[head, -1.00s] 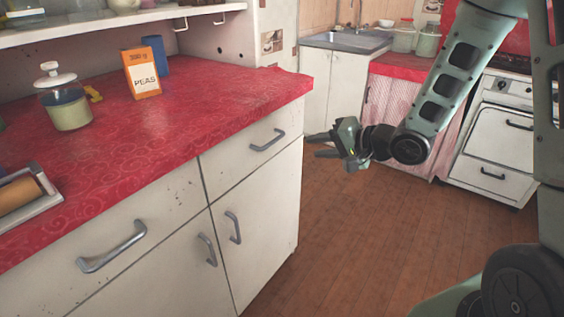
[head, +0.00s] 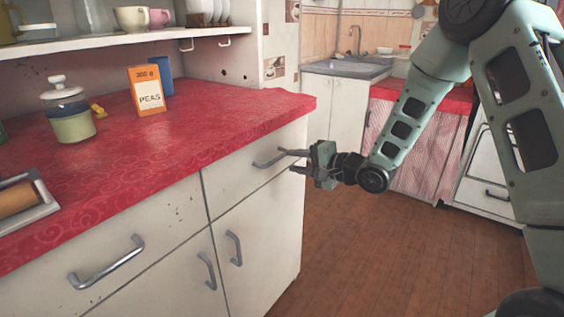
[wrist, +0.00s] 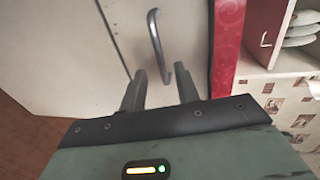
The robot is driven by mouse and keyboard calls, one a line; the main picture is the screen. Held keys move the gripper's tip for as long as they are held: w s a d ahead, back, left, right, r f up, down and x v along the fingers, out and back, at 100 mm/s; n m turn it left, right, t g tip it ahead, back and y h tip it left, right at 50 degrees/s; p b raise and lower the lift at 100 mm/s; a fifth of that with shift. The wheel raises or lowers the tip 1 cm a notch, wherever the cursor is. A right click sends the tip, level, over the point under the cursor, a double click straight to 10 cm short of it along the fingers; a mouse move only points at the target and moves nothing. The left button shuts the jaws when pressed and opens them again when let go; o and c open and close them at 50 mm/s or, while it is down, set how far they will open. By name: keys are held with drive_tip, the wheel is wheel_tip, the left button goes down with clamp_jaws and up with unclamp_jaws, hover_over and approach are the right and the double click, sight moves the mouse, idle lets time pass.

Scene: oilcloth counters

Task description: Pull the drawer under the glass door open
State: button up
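The right-hand drawer (head: 232,178) of the white cabinet is shut, its front flush under the red counter. Its grey bar handle (head: 267,162) also shows in the wrist view (wrist: 155,38). My gripper (head: 288,160) is at the right end of this handle, pointing at the drawer front. In the wrist view my gripper (wrist: 160,72) has its two fingers apart, with one end of the handle between the fingertips in the picture. I cannot tell whether the fingers reach around the bar or touch it. No glass door shows in these views.
A left drawer with its own handle (head: 107,262) and two cupboard doors with handles (head: 234,248) are shut. On the red counter (head: 190,125) stand a peas box (head: 147,92) and a glass jar (head: 70,122). The wooden floor (head: 375,245) to the right is clear.

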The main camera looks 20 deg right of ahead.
sight(279, 159)
drive_tip(key=shift+x, duration=2.65)
clamp_jaws()
